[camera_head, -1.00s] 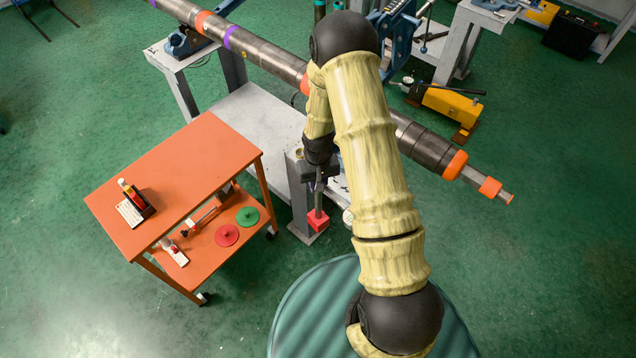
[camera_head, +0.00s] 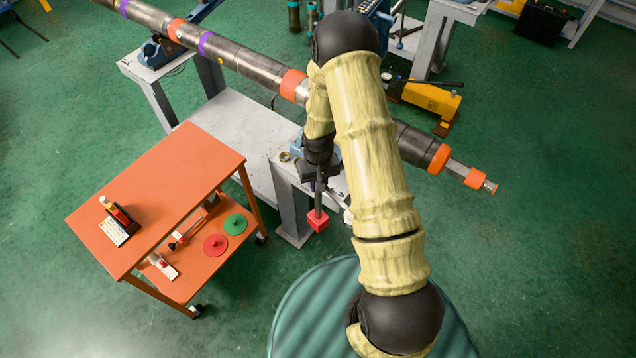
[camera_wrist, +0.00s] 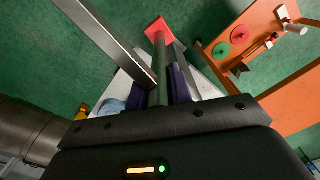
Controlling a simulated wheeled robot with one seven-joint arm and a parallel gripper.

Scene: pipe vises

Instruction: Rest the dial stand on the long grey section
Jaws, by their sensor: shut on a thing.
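My gripper (camera_head: 318,178) is shut on the dial stand, which hangs by its dark post with its red block foot (camera_head: 318,221) lowest. In the wrist view the post (camera_wrist: 159,75) lies between the fingers, with the red foot (camera_wrist: 159,29) beyond. A small pale round part (camera_head: 348,215), perhaps the dial, shows beside it. The long pipe runs diagonally behind my arm, with orange and purple bands; a grey section (camera_head: 245,63) lies between a purple and an orange band, and a darker section (camera_head: 414,143) lies right of my arm. My arm hides the pipe's middle. The stand is apart from the pipe.
An orange two-shelf cart (camera_head: 165,185) stands left, carrying small tools and red and green discs. Grey vise tables (camera_head: 240,120) support the pipe. A yellow tool (camera_head: 430,98) lies behind the pipe. Green floor is open at right.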

